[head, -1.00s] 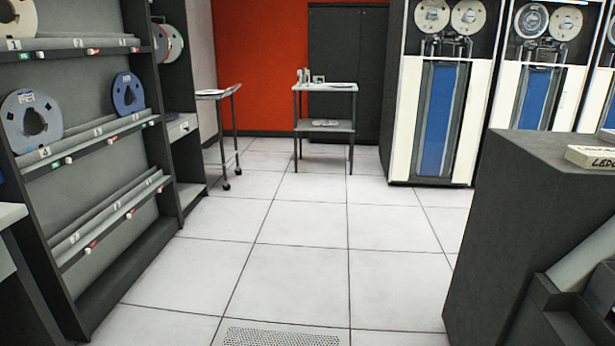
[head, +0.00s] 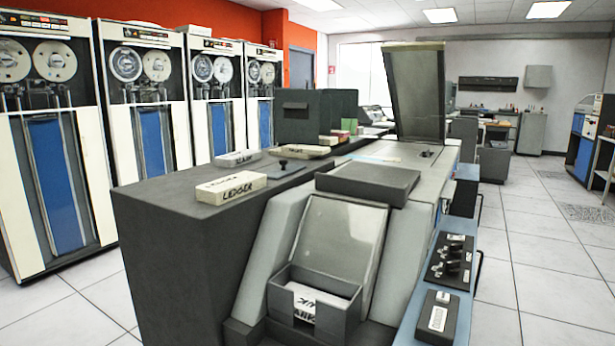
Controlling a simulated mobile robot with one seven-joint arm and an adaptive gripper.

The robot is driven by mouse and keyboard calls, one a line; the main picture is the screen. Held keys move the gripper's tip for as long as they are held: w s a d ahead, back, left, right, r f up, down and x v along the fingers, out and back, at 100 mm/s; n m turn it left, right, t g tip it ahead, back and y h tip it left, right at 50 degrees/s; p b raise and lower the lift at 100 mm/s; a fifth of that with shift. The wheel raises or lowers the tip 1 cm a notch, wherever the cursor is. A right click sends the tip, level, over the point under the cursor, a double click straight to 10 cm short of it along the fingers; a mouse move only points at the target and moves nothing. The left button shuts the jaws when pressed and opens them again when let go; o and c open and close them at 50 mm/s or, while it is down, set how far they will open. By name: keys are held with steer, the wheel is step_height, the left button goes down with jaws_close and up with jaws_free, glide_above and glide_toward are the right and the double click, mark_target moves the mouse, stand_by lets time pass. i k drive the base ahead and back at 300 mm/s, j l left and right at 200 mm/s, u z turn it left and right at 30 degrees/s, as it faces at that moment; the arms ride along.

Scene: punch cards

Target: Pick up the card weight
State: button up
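No object is clearly marked as the card weight. A small dark knob (head: 283,163) stands up from a dark flat surface on top of the grey card machine (head: 160,235), just behind the LEDGER card block. It may be the weight's handle, but it is too small to be sure. A thick dark grey slab (head: 368,183) lies above the machine's sloped front. My gripper is not in view.
A cream card block marked LEDGER (head: 231,188) and another lettered block (head: 237,158) lie on the machine top. A dark hopper (head: 314,303) at the front holds white cards. Tape cabinets (head: 150,120) stand left. Open tiled floor (head: 530,270) lies right.

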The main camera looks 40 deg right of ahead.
mark_target(286, 170)
steer(key=i+j+z, duration=0.15)
steer(key=z, duration=0.25)
steer(key=i+j+z, duration=0.25)
steer(key=z, duration=0.15)
steer(key=i+j+z, duration=0.15)
steer(key=z, duration=0.25)
steer(key=i+j+z, duration=0.15)
steer(key=j+z, duration=0.25)
steer(key=j, duration=0.15)
steer(key=j+z, duration=0.4)
steer(key=j, duration=0.2)
steer(key=i, duration=0.05)
